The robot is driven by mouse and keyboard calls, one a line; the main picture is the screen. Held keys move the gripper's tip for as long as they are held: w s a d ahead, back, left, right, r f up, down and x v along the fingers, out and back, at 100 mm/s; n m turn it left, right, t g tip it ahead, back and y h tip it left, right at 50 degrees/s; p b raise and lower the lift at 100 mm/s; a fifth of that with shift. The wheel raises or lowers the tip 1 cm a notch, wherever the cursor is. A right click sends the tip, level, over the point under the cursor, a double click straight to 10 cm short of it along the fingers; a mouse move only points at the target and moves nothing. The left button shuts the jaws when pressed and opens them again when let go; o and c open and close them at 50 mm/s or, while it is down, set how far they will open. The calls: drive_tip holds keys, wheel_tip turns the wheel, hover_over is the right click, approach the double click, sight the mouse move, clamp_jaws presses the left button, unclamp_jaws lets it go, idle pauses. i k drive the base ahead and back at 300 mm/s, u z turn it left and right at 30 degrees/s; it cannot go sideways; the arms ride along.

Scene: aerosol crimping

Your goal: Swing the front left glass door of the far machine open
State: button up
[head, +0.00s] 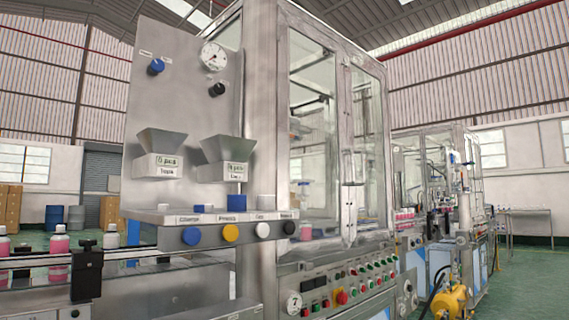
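The far machine (441,135) stands at the right, beyond a nearer machine, as a metal-framed cabinet with clear panels. Its glass panels (411,170) look thin and small from here. I cannot tell which one is the front left door, nor whether it is open or shut. The nearer machine (262,120) fills the middle and hides part of the far one. It has tall glass doors (366,130) with a vertical handle (349,168). My gripper is not in view.
A conveyor (150,292) with pink bottles (59,243) runs along the lower left. A control panel with buttons (345,282) sits below the near cabinet. A yellow round unit (452,301) stands low before the far machine. Green floor (535,280) is open at the right.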

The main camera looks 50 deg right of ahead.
sight(287, 252)
drive_tip(key=u, duration=0.35)
drive_tip(key=k, duration=0.7)
drive_tip(key=z, duration=1.25)
